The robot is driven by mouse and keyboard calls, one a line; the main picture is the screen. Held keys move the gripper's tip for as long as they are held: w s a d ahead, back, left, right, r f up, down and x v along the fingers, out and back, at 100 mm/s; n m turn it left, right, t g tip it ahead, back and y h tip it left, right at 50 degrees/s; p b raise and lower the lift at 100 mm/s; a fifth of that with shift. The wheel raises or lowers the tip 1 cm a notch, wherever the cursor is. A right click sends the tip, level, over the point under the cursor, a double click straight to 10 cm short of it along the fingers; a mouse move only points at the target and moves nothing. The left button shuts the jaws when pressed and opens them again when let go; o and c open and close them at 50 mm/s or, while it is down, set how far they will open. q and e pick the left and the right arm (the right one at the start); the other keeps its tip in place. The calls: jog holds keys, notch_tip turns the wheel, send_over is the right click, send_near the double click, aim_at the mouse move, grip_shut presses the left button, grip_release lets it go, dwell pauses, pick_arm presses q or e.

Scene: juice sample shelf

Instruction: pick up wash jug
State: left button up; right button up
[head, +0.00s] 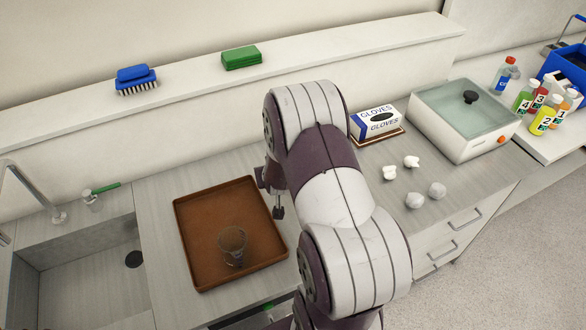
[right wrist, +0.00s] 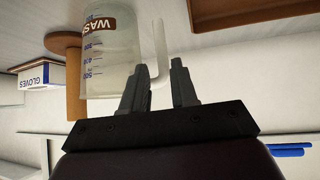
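The wash jug (right wrist: 110,55) is a pale translucent vessel with a brown label, volume marks and a handle (right wrist: 159,45). It fills the upper left of the right wrist view. My right gripper (right wrist: 158,68) is at the jug's handle, with its two fingers apart and the handle between or just beyond their tips. I cannot tell whether either finger touches it. In the head view I cannot make out the jug; my right arm covers the middle of the counter. My left gripper is not in view.
A brown tray (head: 190,235) holds a clear glass vessel (head: 232,240), left of my arm. A sink (head: 85,275) lies further left. A gloves box (head: 376,122), white crumpled lumps (head: 413,200) and a lidded white box (head: 465,120) are to the right. A brush (head: 137,77) and green sponge (head: 241,57) sit on the ledge.

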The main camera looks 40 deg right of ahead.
jog(key=p+x, duration=0.1)
jog(key=x, duration=0.4)
jog(key=shift+w+f, duration=0.2)
jog(key=shift+f, duration=0.1)
jog(key=shift+s+a+r, duration=0.1)
grip_shut()
jog(key=shift+r, duration=0.15)
